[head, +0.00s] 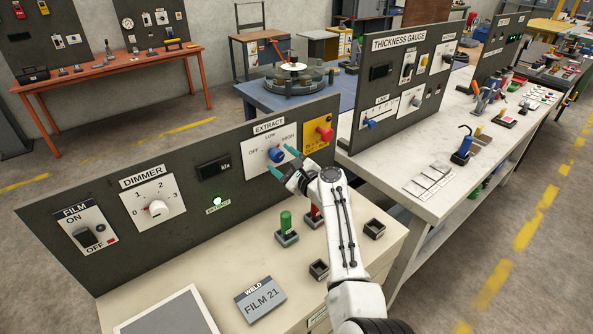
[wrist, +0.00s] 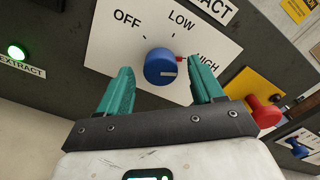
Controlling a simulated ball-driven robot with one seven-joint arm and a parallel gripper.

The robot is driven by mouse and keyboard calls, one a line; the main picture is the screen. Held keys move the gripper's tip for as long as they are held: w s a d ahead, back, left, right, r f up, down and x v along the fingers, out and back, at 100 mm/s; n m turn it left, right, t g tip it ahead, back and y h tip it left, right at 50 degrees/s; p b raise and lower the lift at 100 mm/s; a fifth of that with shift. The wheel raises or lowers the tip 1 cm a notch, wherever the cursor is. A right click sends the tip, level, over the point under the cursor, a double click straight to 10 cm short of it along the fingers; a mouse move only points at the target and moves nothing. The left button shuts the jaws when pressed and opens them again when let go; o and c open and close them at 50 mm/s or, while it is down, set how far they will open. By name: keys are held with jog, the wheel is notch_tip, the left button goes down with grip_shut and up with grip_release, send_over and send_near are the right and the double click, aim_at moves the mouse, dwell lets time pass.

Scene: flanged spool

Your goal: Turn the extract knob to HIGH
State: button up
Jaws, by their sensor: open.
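The blue extract knob (wrist: 160,67) sits on a white plate (wrist: 110,45) marked OFF, LOW and HIGH. A small red mark shows at the knob's right edge, on the side of the HIGH label; I cannot tell the exact setting. In the head view the knob (head: 276,155) is just beyond my fingertips. My gripper (head: 286,159) is open, its teal fingers pointing at the panel. In the wrist view the fingers (wrist: 164,68) stand left and right of the knob, with gaps; whether they reach its depth is unclear.
A red button on a yellow plate (head: 318,134) is close right of the knob. A lit green lamp (head: 217,201) and the dimmer dial (head: 157,208) are left. Green (head: 287,229) and red-handled levers stand on the bench below.

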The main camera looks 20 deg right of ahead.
jog(key=v, duration=0.9)
jog(key=shift+s+p, duration=0.3)
jog(key=shift+s, duration=0.05)
jog(key=shift+d, duration=0.15)
